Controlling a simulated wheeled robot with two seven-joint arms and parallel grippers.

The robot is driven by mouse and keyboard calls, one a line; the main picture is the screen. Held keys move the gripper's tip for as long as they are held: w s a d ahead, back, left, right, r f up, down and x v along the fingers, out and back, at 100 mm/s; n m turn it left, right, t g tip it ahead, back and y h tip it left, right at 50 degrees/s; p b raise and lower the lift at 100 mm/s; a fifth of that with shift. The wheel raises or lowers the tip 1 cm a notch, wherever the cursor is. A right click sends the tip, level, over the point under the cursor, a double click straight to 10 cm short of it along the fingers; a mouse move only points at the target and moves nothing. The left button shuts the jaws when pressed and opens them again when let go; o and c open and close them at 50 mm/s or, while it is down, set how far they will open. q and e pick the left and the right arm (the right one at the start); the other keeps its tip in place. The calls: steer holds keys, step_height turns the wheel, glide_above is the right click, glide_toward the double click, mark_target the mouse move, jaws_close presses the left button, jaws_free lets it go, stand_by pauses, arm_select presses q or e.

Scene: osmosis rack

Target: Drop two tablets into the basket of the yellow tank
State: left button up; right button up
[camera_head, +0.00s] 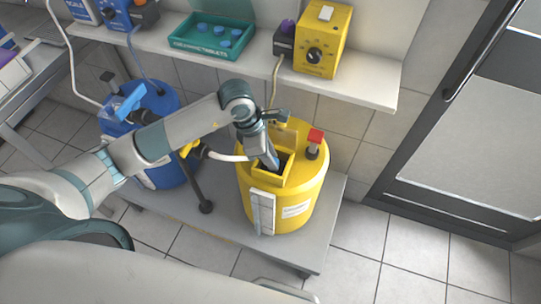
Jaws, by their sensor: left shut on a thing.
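The yellow tank (305,195) stands on a low grey platform with its square top opening, the basket (289,178), facing up. My left gripper (273,162) points down at this opening, with its tips at or just inside the rim. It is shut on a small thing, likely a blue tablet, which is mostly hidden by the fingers. Several blue tablets (223,44) sit in the teal tray (184,43) on the shelf. My right gripper is not in view.
A blue tank (176,172) stands left of the yellow one. A red-capped fitting (315,138) rises right of the basket.

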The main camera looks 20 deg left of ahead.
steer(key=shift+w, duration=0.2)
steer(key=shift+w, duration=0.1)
arm_select(q)
steer(key=shift+f, duration=0.1)
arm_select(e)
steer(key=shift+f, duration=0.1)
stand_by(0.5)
arm_select(q)
steer(key=o, duration=1.1)
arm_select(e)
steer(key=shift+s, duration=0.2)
arm_select(q)
steer(key=shift+o, duration=0.2)
steer(key=shift+w+r, duration=0.15)
steer(key=shift+r, duration=0.3)
steer(key=shift+o, duration=0.4)
steer(key=shift+r+p, duration=0.3)
steer(key=shift+r, duration=0.4)
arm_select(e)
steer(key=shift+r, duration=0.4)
arm_select(q)
steer(key=shift+r, duration=0.35)
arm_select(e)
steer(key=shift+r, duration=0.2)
